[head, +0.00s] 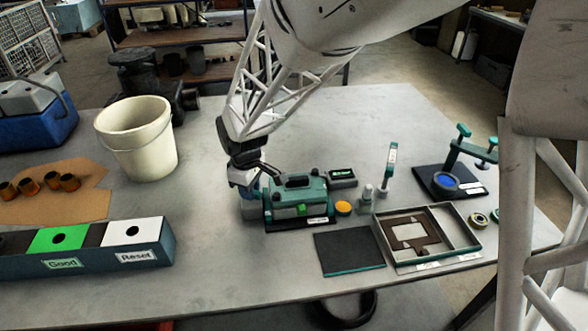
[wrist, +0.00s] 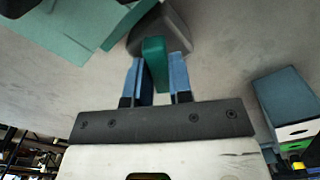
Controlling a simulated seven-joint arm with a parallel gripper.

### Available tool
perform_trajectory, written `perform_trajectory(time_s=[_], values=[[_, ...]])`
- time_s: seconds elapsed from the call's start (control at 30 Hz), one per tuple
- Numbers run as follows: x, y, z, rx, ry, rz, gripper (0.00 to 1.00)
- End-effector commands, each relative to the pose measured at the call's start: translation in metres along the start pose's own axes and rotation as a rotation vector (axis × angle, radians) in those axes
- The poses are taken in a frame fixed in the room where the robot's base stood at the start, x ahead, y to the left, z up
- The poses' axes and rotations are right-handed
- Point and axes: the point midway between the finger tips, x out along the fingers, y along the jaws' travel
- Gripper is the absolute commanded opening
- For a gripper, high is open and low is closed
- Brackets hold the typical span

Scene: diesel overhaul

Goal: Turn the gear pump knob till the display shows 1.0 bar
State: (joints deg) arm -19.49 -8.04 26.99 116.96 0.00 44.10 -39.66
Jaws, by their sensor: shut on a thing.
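The gear pump (head: 286,211) is a green unit with a dark handle on top, standing on a dark base at the middle of the table. My gripper (head: 257,188) is at the pump's left end. In the wrist view, the blue fingers of my gripper (wrist: 156,82) are shut on a flat green knob (wrist: 154,58), with one finger on each side. The knob stands out from a grey part of the pump (wrist: 172,32). The display (head: 341,173) is a small dark box with green characters behind the pump on the right. Its reading is too small to tell.
A cream bucket (head: 137,145) stands at the back left. A bin with Good and Reset labels (head: 90,261) lies at the front left. A yellow button (head: 343,207), a dark mat (head: 348,252) and a gasket tray (head: 467,259) are right of the pump. The table in front of the pump is clear.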

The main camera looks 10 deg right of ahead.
Motion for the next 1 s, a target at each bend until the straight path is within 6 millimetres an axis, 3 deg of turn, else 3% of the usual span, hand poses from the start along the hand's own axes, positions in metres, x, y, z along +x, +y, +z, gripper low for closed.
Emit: perform_trajectory(time_s=[0.27,0.7,1.0], values=[[-0.0006,0.0002,-0.0002,0.033,0.001,0.001,0.0],[-0.0008,0.0002,-0.0002,0.339,0.001,0.001,0.0],[-0.0008,0.0003,-0.0003,0.39,0.001,0.001,0.0]])
